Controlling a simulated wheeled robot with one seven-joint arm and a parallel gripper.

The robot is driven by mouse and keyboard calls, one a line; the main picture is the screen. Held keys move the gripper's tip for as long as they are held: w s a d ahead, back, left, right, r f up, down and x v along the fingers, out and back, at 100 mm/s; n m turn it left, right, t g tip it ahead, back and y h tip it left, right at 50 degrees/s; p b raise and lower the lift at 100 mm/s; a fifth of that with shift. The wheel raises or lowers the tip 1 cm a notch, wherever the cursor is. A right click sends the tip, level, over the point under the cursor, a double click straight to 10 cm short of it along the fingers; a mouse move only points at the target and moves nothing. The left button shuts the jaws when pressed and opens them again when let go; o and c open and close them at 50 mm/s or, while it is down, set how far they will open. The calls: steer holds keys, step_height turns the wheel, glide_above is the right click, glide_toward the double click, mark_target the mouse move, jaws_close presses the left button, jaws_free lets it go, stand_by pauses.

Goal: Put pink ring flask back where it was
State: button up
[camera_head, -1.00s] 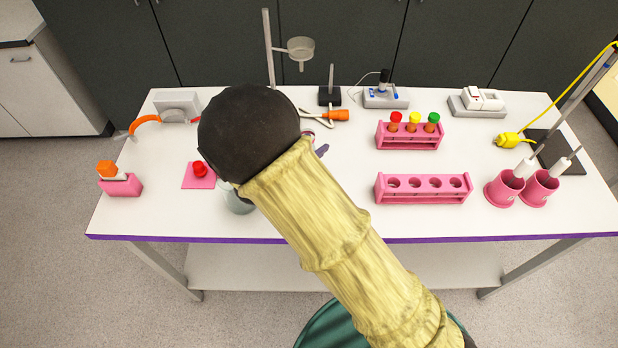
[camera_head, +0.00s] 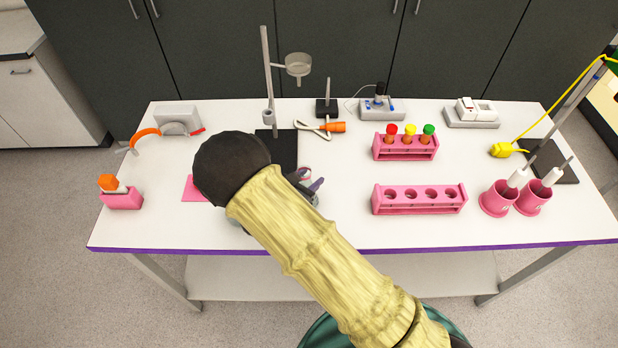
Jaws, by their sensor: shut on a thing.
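My gripper (camera_head: 315,184) shows only in part, just right of my black wrist, which hides the rest of it. It is shut on the pink ring flask (camera_head: 305,173); a bit of pink ring and some greyish glass show beside the purple-grey finger. Most of the flask is hidden by my wrist and arm. The flask is over the table's middle left, near the front right corner of a black stand base (camera_head: 284,151). I cannot tell whether it touches the table.
A pink mat (camera_head: 195,189) shows partly left of my wrist. A retort stand (camera_head: 266,80) with a ring holder (camera_head: 298,64) rises behind. An empty pink rack (camera_head: 419,208) stands to the right, a filled rack (camera_head: 405,154) behind it. Free table lies between the flask and the racks.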

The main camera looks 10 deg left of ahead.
steer(key=shift+w+d+f, duration=0.1)
steer(key=shift+f, duration=0.25)
steer(key=shift+f, duration=0.15)
steer(key=o, duration=1.1)
steer(key=shift+r, duration=0.2)
steer(key=shift+s, duration=0.25)
steer(key=b+v, duration=0.3)
steer(key=v, duration=0.8)
steer(key=shift+s+r, duration=0.15)
